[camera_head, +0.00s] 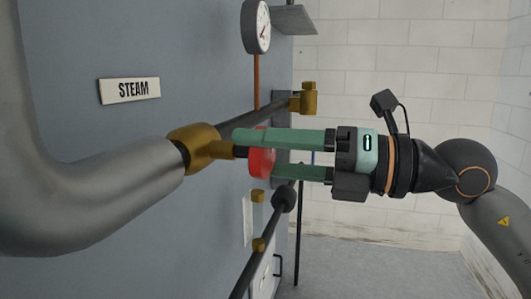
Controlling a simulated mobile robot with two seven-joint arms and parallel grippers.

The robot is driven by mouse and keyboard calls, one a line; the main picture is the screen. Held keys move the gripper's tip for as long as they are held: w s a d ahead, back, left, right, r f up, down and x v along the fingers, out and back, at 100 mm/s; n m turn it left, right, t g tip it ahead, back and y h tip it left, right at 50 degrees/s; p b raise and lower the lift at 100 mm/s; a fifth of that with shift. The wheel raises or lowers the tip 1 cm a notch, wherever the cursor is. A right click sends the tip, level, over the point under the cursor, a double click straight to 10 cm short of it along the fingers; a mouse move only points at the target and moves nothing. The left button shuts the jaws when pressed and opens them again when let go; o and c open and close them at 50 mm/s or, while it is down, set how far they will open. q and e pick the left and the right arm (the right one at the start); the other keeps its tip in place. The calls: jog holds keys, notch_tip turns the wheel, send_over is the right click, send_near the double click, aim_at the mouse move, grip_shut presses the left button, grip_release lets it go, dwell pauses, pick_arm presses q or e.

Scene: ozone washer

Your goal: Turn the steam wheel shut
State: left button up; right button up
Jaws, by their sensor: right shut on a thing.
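The red steam wheel (262,160) sits on a brass valve (198,147) at the end of a thick grey pipe, below a "STEAM" sign (133,90). My right gripper (245,154) comes in from the right with its two green fingers, one above and one below, closed on the wheel. The fingers hide part of the wheel's rim. My left gripper is not in view.
The thick grey pipe (90,205) fills the lower left. A round gauge (257,25) stands above on a copper tube. A dark pipe with brass fittings (309,99) runs behind the wheel. Open floor (370,268) lies at lower right.

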jog(key=o, duration=1.3)
jog(key=shift+c, duration=0.2)
jog(key=b+v, duration=0.1)
jog(key=v, duration=1.1)
jog(key=shift+d, duration=0.25)
jog(key=shift+s, duration=0.1)
